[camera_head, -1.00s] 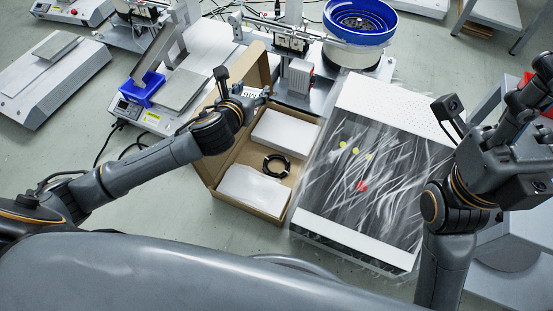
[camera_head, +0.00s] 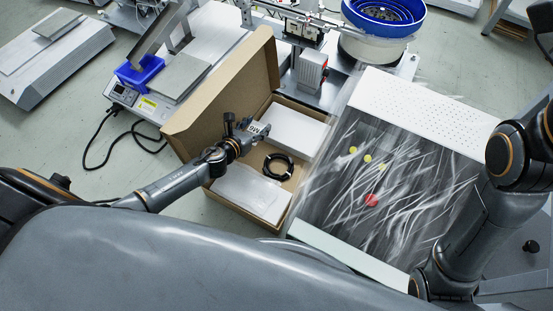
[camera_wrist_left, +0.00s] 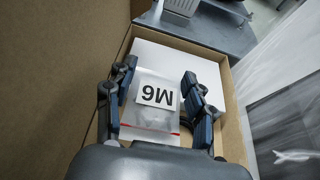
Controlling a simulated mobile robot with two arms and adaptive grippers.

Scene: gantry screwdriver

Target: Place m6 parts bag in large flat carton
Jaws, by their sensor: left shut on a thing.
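The large flat carton (camera_head: 222,88) stands open in the middle of the head view, its tall flap raised on the left. It holds a white box (camera_head: 298,128), a black coiled cable (camera_head: 278,166) and a pale, flat, wrapped item (camera_head: 250,192). My left gripper (camera_head: 252,132) is over the carton's left part, shut on the m6 parts bag (camera_head: 262,128). In the left wrist view the clear bag (camera_wrist_left: 152,118), with a white M6 label and a red line, hangs between the fingers. I cannot tell whether it touches anything below. My right gripper is out of view.
A case with a cloudy clear cover and white ends (camera_head: 425,105) stands right of the carton. A machine with a blue bin (camera_head: 140,75) is at the left. A blue-rimmed bowl feeder (camera_head: 383,18) stands behind. My right arm fills the right side.

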